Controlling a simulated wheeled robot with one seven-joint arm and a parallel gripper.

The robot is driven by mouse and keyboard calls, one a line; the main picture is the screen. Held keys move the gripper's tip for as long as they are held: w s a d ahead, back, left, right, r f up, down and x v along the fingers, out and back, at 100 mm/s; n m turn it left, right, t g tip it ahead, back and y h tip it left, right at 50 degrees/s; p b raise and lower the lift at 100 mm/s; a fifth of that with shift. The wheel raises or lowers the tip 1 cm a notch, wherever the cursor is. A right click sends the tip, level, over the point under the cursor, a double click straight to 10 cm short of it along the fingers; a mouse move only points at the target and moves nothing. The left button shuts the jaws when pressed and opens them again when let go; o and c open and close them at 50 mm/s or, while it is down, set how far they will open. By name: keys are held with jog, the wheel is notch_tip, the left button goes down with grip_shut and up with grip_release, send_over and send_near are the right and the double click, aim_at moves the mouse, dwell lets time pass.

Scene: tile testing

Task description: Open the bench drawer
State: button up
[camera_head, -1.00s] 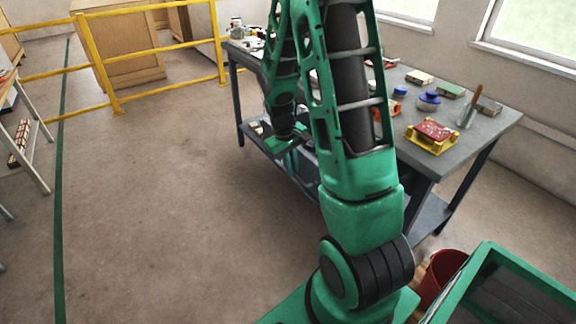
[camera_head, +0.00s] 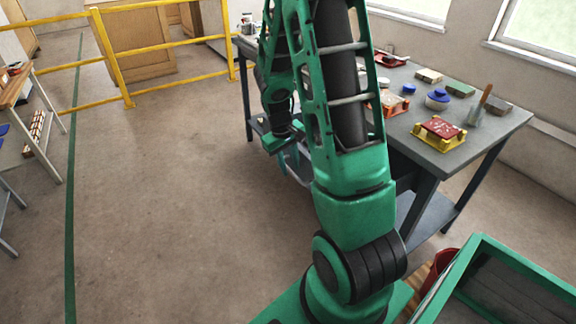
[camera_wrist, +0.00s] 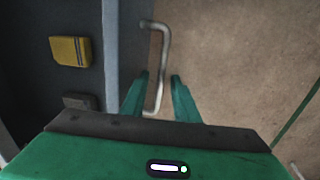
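In the wrist view a grey metal bar handle (camera_wrist: 164,50) stands out from the right side of a blue-grey edge strip (camera_wrist: 110,45), which looks like the drawer front. My gripper (camera_wrist: 159,76) is open, with two green fingers apart, and the handle's lower part shows between them. I cannot tell whether either finger touches it. In the head view my gripper (camera_head: 284,138) is low at the near left side of the grey-topped bench (camera_head: 478,140). My arm hides much of that side, so the drawer is not clear there.
A yellow block (camera_wrist: 70,50) lies on a dark surface left of the strip. The bench top holds a red-and-yellow item (camera_head: 439,133), a blue-lidded pot (camera_head: 438,99) and other items. A yellow railing (camera_head: 160,50) stands behind. Floor left of my arm is clear.

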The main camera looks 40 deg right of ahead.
notch_tip(320, 180, up, 11)
jog(key=a, duration=0.2)
jog(key=shift+w+f, duration=0.2)
dwell(0.7)
jog(key=s+a+r+m, duration=0.1)
jog(key=s+a+r, duration=0.1)
jog(key=s, duration=0.6)
jog(key=s+a+r+m+y, duration=0.1)
jog(key=s+a+r+m, duration=0.1)
jog(key=s, duration=0.5)
jog(key=s+a+r+m+y, duration=0.1)
jog(key=s+a+r, duration=0.2)
jog(key=s, duration=0.5)
jog(key=shift+s+a+r, duration=0.3)
jog(key=shift+a+r, duration=0.1)
jog(key=shift+r, duration=0.2)
